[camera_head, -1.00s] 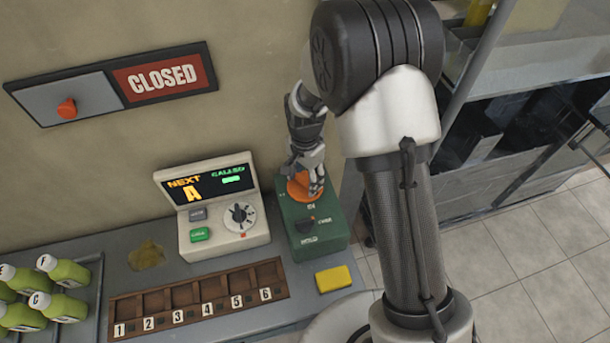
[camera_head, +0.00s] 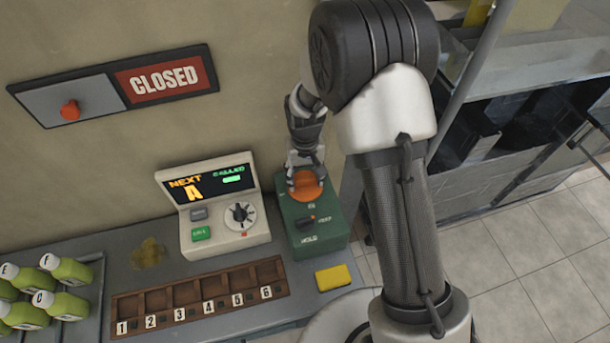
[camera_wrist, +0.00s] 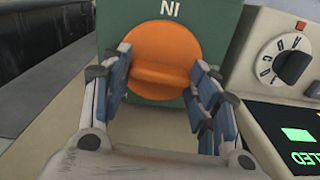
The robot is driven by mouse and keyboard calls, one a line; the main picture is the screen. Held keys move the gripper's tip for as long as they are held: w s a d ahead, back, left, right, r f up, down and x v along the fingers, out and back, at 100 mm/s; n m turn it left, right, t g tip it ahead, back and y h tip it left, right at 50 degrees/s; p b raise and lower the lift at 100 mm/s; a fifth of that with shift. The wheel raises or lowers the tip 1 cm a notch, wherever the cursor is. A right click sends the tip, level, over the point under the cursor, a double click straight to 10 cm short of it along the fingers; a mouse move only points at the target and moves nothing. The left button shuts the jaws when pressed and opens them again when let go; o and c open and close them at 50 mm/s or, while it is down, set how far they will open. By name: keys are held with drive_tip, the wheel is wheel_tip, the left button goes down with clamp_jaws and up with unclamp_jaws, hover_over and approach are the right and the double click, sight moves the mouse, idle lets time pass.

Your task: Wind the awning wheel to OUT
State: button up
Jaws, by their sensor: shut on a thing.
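The orange awning wheel (camera_head: 306,187) sits on top of the green box (camera_head: 319,238) at the back right of the counter. In the wrist view the wheel (camera_wrist: 162,59) shows a raised grip bar across it, and an upside-down "IN" mark stands at its edge. My gripper (camera_head: 305,170) is at the wheel's back edge. In the wrist view its fingers (camera_wrist: 160,88) stand either side of the bar, shut on the wheel. The box also carries a black knob (camera_head: 304,222) and the word "HOLD". An OUT mark cannot be made out.
A white console (camera_head: 228,240) with a lit screen and a dial stands just left of the green box. A yellow sponge (camera_head: 335,278), a numbered wooden rack (camera_head: 180,297) and green bottles (camera_head: 62,304) share the counter. A CLOSED sign (camera_head: 164,82) hangs behind.

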drive_tip(key=n, duration=1.3)
drive_tip(key=shift+n+p, duration=0.3)
drive_tip(key=shift+n, duration=0.1)
drive_tip(key=n, duration=1.3)
drive_tip(key=shift+n, duration=0.4)
drive_tip(key=o, duration=1.1)
drive_tip(key=shift+c, duration=0.2)
